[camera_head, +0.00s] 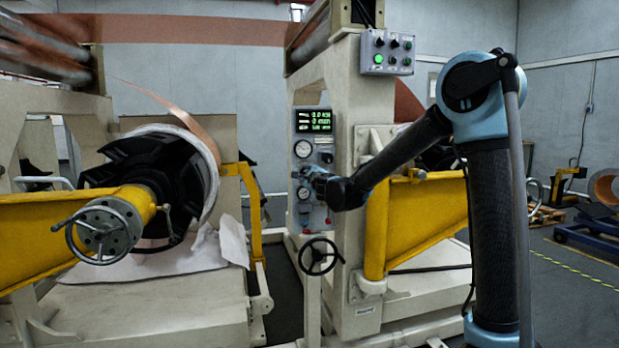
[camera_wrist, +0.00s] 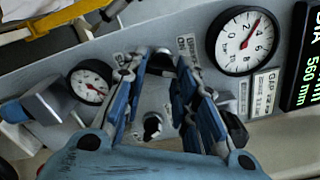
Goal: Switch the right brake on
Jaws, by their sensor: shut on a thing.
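The upright control panel (camera_head: 306,212) stands in the middle of the head view, under a green display. My gripper (camera_head: 312,177) is at its face, just below the upper gauge. The fingers are shut on a knob, but the exact contact is partly hidden. A dark part also shows between the fingertips.
A large gauge (camera_wrist: 246,40) and a small gauge (camera_wrist: 90,82) flank the fingers. A black handwheel (camera_head: 320,256) stands below the panel. A yellow arm (camera_head: 425,215) lies right of the panel. A button box (camera_head: 388,52) is above. A coil machine (camera_head: 150,190) stands left.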

